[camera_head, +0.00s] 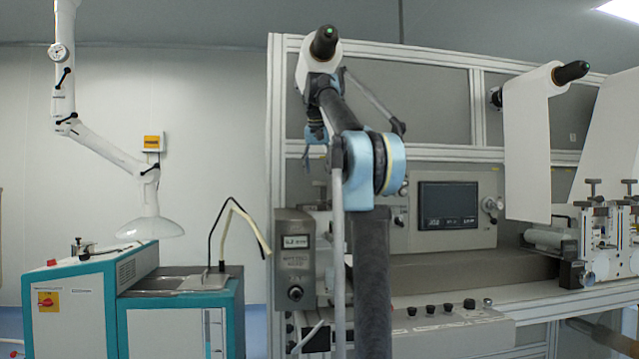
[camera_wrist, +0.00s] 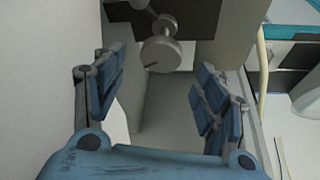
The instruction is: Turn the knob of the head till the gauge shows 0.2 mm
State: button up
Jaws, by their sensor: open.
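A grey box-shaped head (camera_head: 294,262) stands at the left end of the machine in the head view. A small dark display (camera_head: 297,241) is on its front, its digits too small to read surely. A round dark knob (camera_head: 295,293) sits below the display. In the wrist view, a round grey knob (camera_wrist: 161,54) with a dark mark on its face shows beyond my gripper (camera_wrist: 162,78); I cannot tell if it is the same knob. My gripper is open, its blue fingers apart on either side, with nothing between them.
My arm crosses the middle of the head view, close to the grey head's right side. A control screen (camera_head: 447,206) and a white web roll (camera_head: 528,140) are to the right. A teal cabinet (camera_head: 180,310) stands at the left, with a thin bent black-and-cream arm (camera_head: 238,215) above it.

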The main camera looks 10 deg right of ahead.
aim_at(320, 191)
jog(key=shift+x, duration=2.3)
jog(key=shift+c, duration=0.6)
jog(key=c, duration=0.9)
